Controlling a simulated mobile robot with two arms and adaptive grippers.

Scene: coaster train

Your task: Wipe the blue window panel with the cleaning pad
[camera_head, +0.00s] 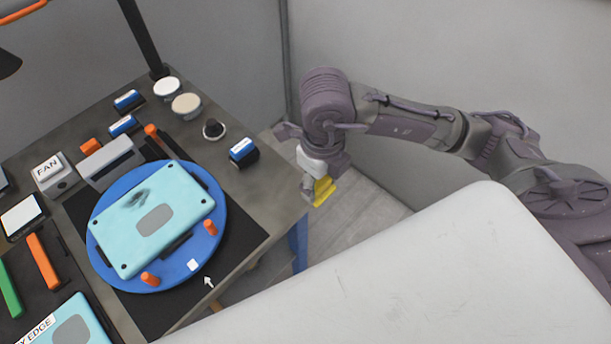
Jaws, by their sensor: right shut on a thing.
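The light blue window panel (170,195) lies on a round blue turntable (103,262) on the table at left. It has a grey rounded window area and a dark smudge near its upper left part. Two orange pegs stand at its near side. My right gripper (314,189) is to the right of the table, beyond its right edge and apart from the panel. It is shut on the cleaning pad (323,191), which shows yellow; the fingers partly hide it. My left gripper is not in view.
Behind the turntable stand a grey block (110,161), a white FAN box (55,175), round pots (187,105) and small blue-and-white boxes (243,152). A dark lamp post (142,37) rises at the back. A second light blue panel (67,326) lies at lower left.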

